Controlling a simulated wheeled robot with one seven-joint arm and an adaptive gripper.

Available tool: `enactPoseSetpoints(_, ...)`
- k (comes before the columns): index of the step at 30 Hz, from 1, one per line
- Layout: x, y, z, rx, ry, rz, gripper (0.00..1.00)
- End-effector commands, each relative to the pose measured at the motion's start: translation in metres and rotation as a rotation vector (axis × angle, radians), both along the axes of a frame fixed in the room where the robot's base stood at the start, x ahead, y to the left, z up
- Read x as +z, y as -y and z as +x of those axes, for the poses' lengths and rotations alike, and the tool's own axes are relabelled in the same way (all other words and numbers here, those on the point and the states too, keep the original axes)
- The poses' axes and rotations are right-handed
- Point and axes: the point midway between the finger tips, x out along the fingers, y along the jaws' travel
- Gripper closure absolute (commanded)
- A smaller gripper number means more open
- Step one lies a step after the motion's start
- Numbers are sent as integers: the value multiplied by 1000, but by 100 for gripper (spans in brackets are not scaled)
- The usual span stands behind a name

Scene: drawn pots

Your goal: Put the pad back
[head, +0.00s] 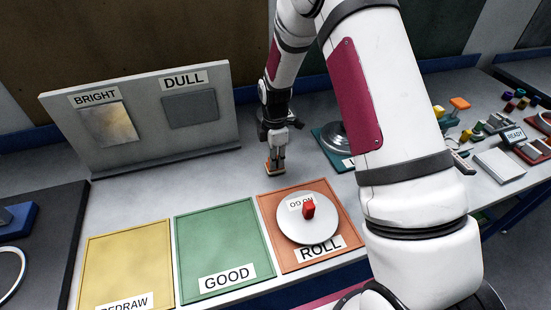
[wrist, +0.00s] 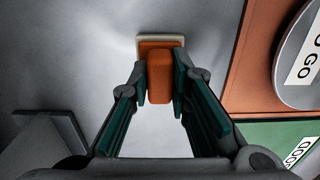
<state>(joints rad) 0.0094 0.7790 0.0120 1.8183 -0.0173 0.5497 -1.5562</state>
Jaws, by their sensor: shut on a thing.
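The pad (head: 275,168) has an orange grip and a pale cream base. My gripper (head: 277,155) is shut on its orange grip, behind the orange ROLL tray and in front of the sample board's right end. In the wrist view the pad (wrist: 159,78) sits between the two fingertips (wrist: 160,82), its cream base beyond the grip. The pad is at or just above the grey tabletop; I cannot tell whether it touches.
The ROLL tray (head: 268,208) holds a round plate (head: 325,228) with a red knob. Green GOOD (head: 215,240) and yellow REDRAW (head: 130,265) trays lie left. The BRIGHT/DULL board (head: 145,120) stands behind. A teal base (head: 340,160) with a metal disc is right, partly hidden by my arm.

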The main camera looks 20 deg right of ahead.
Motion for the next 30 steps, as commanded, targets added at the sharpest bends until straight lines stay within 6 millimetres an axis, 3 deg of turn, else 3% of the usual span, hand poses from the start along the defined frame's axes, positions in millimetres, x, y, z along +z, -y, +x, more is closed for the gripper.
enactPoseSetpoints(12, -6, 0, 0, 1, 0, 0, 100)
enactPoseSetpoints(13, -6, 0, 0, 1, 1, 0, 78)
enactPoseSetpoints(15, -5, 0, 0, 1, 1, 0, 62)
enactPoseSetpoints(25, -4, 0, 0, 1, 1, 0, 62)
enactPoseSetpoints(30, 9, 0, 2, 1, 5, 1, 62)
